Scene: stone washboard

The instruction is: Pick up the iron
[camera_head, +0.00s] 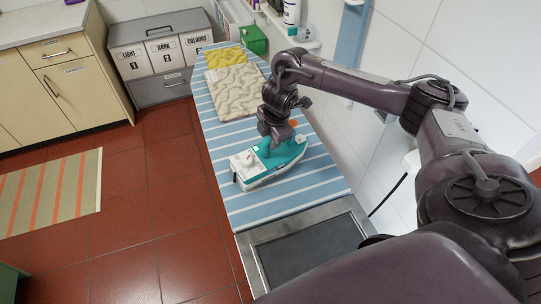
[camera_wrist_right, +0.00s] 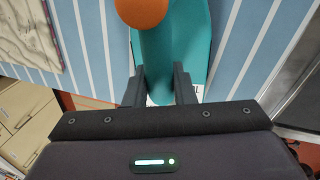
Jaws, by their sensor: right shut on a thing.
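The teal and white iron (camera_head: 262,165) rests on the blue striped ironing board (camera_head: 300,200) in the head view. My right gripper (camera_head: 277,140) reaches down onto its handle from above. In the right wrist view the two dark fingers (camera_wrist_right: 158,88) stand either side of the teal handle (camera_wrist_right: 158,60), shut on it. An orange knob (camera_wrist_right: 141,10) shows at the top edge of that view. The iron appears to sit flat on the board; whether there is a gap under it cannot be told. My left gripper is not in view.
A folded cream cloth (camera_head: 235,90) and a yellow cloth (camera_head: 226,57) lie farther along the board. A dark metal-framed rest (camera_head: 310,250) is at the near end. A white tiled wall (camera_head: 450,60) bounds the right. Open red floor (camera_head: 150,190) lies left.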

